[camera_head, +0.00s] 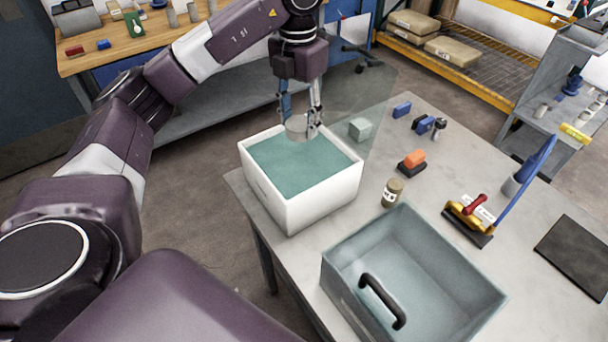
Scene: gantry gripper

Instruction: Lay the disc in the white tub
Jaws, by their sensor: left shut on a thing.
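The white tub (325,196) stands near the table's left corner, with a flat teal surface inside. My left gripper (300,118) is above the tub's far part, pointing down, with its fingers shut on a small grey disc (297,130). The disc appears over the teal surface, and I cannot tell from this view whether it touches it. My left arm reaches in from the left, over the floor and past the tub's far side. My right gripper is not in view.
A clear panel (366,95) stands behind the tub.

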